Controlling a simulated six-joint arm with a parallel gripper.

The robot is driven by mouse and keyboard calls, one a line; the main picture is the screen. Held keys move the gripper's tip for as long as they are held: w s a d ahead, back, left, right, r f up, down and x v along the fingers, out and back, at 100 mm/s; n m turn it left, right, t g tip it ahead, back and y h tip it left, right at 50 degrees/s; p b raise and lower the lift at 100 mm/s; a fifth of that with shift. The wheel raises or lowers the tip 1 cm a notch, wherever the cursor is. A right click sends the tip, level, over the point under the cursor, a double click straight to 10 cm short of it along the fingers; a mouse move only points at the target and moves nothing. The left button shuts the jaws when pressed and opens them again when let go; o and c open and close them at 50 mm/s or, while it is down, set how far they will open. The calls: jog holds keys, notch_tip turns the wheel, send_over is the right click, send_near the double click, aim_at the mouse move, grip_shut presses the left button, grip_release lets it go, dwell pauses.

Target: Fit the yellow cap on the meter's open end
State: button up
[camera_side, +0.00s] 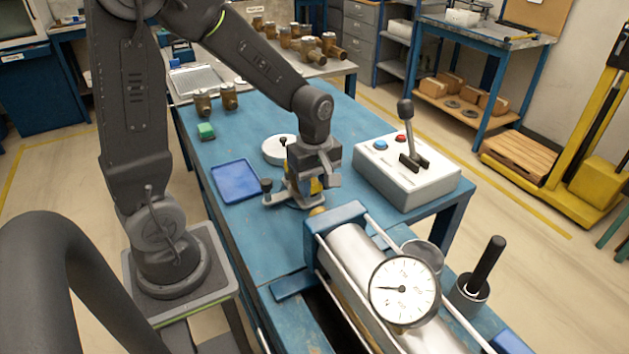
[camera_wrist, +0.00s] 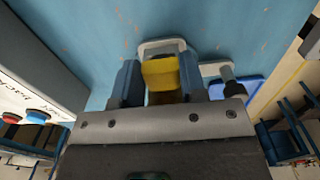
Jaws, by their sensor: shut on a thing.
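My gripper (camera_side: 303,190) points down over the blue bench, just behind the blue end block of the testbench. In the wrist view my gripper (camera_wrist: 159,78) has its two blue-grey fingers on either side of the yellow cap (camera_wrist: 160,71), shut on it. In the side view a bit of the yellow cap (camera_side: 316,186) shows beside the jaws. A grey clamp bracket (camera_side: 273,199) with a black knob stands right at the gripper; it also shows behind the cap in the wrist view (camera_wrist: 160,46). I cannot make out the meter's open end; whether the cap touches anything is unclear.
The testbench's silver cylinder (camera_side: 352,256) and round dial gauge (camera_side: 404,290) lie in front. A white control box (camera_side: 407,177) with a lever stands close on the right. A blue tray (camera_side: 236,180) and white round dish (camera_side: 279,149) lie nearby. Several brass meters (camera_side: 229,96) stand behind.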

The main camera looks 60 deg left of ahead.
jog(key=o, duration=1.2)
jog(key=shift+r, duration=0.1)
jog(key=shift+r, duration=3.4)
